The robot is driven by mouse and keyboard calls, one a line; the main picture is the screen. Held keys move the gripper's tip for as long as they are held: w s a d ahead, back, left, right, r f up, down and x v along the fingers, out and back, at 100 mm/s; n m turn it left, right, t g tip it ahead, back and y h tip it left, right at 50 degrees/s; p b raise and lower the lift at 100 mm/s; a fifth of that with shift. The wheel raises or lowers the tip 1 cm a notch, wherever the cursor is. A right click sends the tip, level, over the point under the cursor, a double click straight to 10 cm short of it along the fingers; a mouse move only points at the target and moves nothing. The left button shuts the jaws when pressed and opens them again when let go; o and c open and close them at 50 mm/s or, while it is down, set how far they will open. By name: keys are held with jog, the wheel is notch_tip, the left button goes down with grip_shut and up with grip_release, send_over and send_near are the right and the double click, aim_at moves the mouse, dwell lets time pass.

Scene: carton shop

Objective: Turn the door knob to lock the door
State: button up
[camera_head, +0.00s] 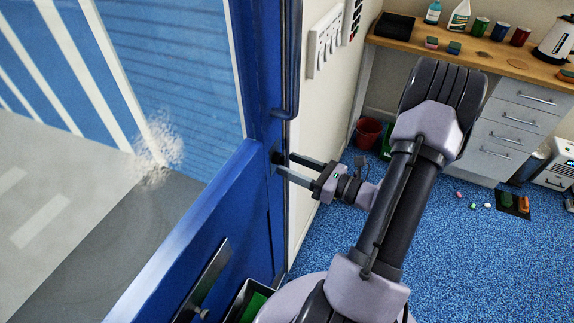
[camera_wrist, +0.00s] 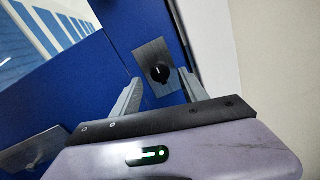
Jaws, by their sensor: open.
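The blue door (camera_head: 225,205) with a large glass pane stands at the left. The round black door knob (camera_wrist: 159,72) sits on a grey metal plate (camera_wrist: 148,54) near the door's edge in the wrist view. In the head view the knob (camera_head: 278,158) is a small dark spot at my fingertips. My gripper (camera_head: 282,164) reaches left to the door edge. In the wrist view my gripper (camera_wrist: 160,85) is open, one finger on each side of the knob, with gaps to it. Nothing is held. I cannot tell how far the fingertips are from the door.
A long blue pull handle (camera_head: 292,60) runs down the door edge above my gripper. A wooden counter (camera_head: 480,62) with bottles and cans stands at the back right. A red bucket (camera_head: 369,131) is below it. Blue floor (camera_head: 420,235) is mostly clear to the right.

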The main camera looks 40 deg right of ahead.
jog(key=shift+x, duration=1)
grip_shut()
